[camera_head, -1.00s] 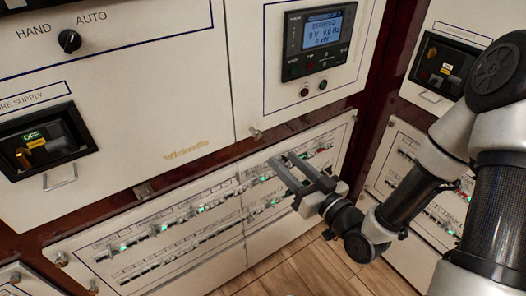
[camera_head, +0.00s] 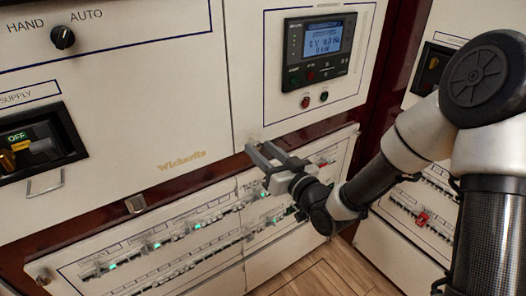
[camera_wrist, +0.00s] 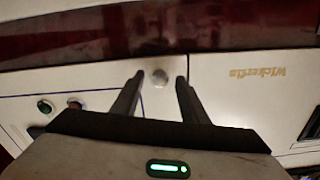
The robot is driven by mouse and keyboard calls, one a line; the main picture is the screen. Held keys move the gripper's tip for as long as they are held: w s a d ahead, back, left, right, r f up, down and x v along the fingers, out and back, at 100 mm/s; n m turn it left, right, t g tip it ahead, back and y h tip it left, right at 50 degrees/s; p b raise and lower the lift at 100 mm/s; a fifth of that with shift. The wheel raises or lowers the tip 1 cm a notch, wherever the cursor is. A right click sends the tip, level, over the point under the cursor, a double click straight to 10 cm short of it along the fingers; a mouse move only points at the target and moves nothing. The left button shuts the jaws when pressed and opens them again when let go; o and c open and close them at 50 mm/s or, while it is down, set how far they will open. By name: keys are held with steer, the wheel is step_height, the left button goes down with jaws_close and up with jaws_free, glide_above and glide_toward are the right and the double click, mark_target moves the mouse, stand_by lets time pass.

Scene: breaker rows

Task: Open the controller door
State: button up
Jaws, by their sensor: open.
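The controller door (camera_head: 247,80) is a white panel carrying a dark controller with a lit blue screen (camera_head: 320,42) and two small buttons below it. It looks closed. A small round metal knob (camera_wrist: 160,78) sits by the door's corner in the wrist view, which is upside down. My gripper (camera_head: 257,149) is open at the door's lower left corner. In the wrist view, the fingertips of my gripper (camera_wrist: 160,82) lie either side of the knob. I cannot tell whether they touch it.
A breaker panel (camera_head: 190,240) with rows of breakers and green lights lies below. To the left is a cabinet door (camera_head: 130,100) with a HAND/AUTO switch (camera_head: 63,38) and a protruding wire handle (camera_head: 45,186). Another breaker column stands at right, behind my arm.

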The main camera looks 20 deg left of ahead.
jaws_close()
stand_by(1.4)
